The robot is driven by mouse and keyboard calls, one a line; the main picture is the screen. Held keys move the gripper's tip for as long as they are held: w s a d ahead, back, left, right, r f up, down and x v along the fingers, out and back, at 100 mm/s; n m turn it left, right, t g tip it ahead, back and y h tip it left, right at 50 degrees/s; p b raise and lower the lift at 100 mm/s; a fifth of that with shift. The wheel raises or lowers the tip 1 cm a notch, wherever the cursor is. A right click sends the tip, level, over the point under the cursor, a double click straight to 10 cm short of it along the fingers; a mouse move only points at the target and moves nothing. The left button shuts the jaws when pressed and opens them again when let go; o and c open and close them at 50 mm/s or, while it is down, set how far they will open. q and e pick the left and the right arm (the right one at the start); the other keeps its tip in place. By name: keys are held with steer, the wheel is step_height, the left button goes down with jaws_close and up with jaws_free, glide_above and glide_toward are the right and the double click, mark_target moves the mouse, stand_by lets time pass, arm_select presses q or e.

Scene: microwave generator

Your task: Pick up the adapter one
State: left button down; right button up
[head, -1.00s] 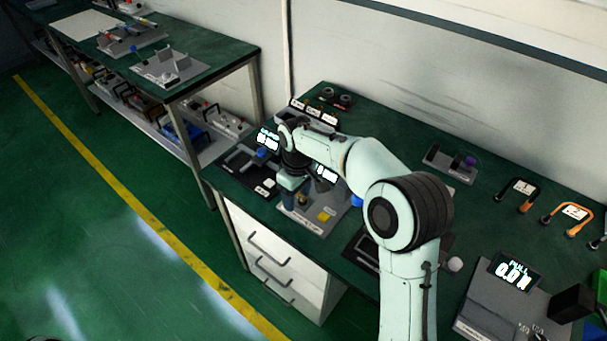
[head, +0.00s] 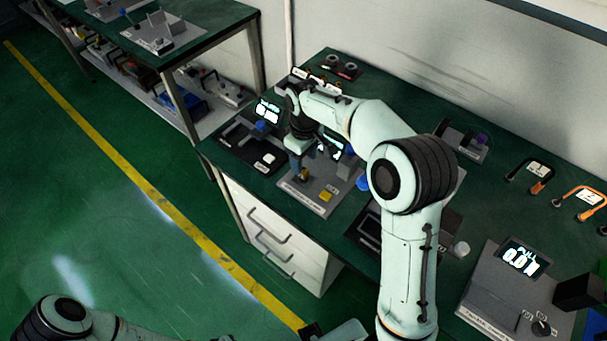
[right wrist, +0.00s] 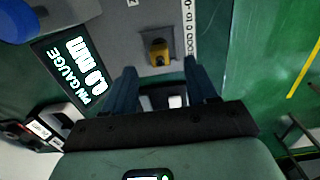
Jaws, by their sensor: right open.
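A small yellow block (head: 326,197) sits on a grey gauge panel (head: 317,209) near its front edge. In the right wrist view the yellow block (right wrist: 160,52) shows a dark opening and lies just beyond my fingertips. I cannot read which part is adapter one. My right gripper (head: 303,163) points down over the panel, left of that block; in the right wrist view its fingers (right wrist: 160,72) are apart. A small brass-coloured piece (head: 304,175) shows by the fingertips; whether they touch it is unclear. My left gripper (head: 335,331) is partly cut off at the bottom edge.
A black tray (head: 250,152) lies to the left. A pull-test unit (head: 505,295) and orange-handled tools (head: 530,178) lie on the right of the green bench. Floor in front is clear.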

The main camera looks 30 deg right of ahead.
mark_target(303, 168)
step_height(303, 168, down, 5)
steer(key=shift+w+r, duration=0.1)
jaws_close()
stand_by(0.3)
